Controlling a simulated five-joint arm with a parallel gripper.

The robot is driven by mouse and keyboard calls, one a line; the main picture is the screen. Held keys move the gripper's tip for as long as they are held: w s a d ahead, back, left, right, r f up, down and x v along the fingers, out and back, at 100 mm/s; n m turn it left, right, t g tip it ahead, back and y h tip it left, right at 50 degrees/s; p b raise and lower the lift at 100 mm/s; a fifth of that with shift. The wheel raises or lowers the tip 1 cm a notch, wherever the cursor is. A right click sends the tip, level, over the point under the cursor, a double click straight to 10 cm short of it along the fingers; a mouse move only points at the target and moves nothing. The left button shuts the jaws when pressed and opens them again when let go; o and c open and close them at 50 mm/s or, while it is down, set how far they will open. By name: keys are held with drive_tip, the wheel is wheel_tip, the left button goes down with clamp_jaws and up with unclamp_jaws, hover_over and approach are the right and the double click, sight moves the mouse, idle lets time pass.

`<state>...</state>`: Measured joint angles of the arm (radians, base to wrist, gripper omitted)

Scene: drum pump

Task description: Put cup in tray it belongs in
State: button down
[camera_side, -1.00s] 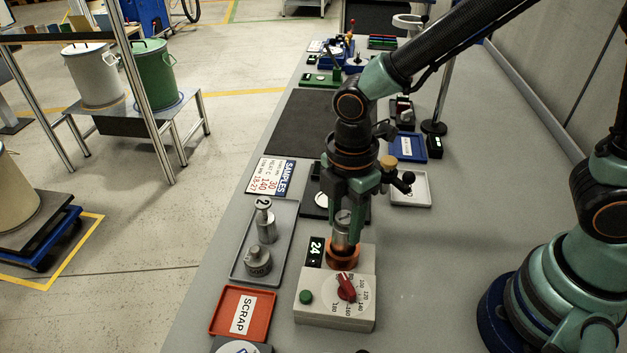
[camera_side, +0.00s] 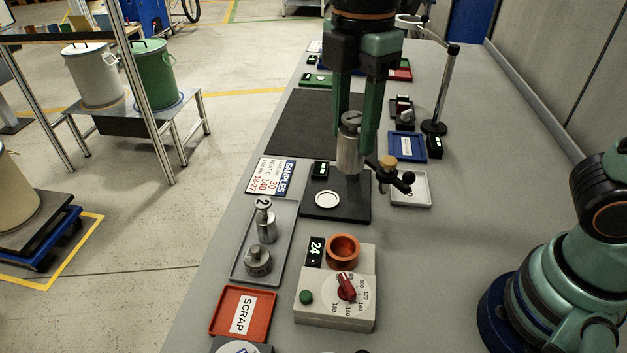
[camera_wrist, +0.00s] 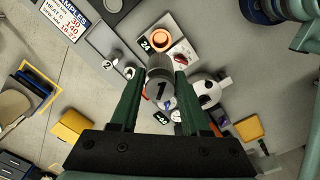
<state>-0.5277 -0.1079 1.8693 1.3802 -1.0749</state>
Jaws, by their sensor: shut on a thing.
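My gripper (camera_side: 355,138) is shut on a metal cup (camera_side: 350,158), held upright in the air above and behind the heater. In the wrist view the cup (camera_wrist: 160,90) shows a "1" on its top, between the fingers. A grey tray (camera_side: 240,272) at left holds a metal piece marked 2 (camera_side: 266,222) and a squat metal weight (camera_side: 258,261). A red tray labelled SCRAP (camera_side: 218,318) lies in front of it. A blue tray with a white label (camera_side: 408,157) and a pale tray (camera_side: 420,190) lie to the right of my gripper.
The heater box (camera_side: 318,311) has an empty orange well (camera_side: 343,249), a red dial and a display reading 24. Behind it is a black unit with a white disc (camera_side: 327,199). A SAMPLES card (camera_side: 271,176) lies at left. A post (camera_side: 443,90) stands at right.

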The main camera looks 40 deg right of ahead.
drive_tip(key=shift+r, duration=1.4)
wheel_tip(320, 180, up, 5)
drive_tip(key=shift+f, duration=0.1)
drive_tip(key=w+d+m, duration=0.3)
drive_tip(key=d, duration=1)
drive_tip(key=w+d+m, duration=0.3)
drive_tip(key=d, duration=1.1)
wheel_tip(320, 180, down, 28)
drive_tip(key=shift+w+a, duration=0.2)
drive_tip(key=shift+w, duration=0.05)
drive_tip(key=shift+f, duration=0.1)
drive_tip(key=shift+f, duration=0.3)
drive_tip(key=shift+f, duration=1.15)
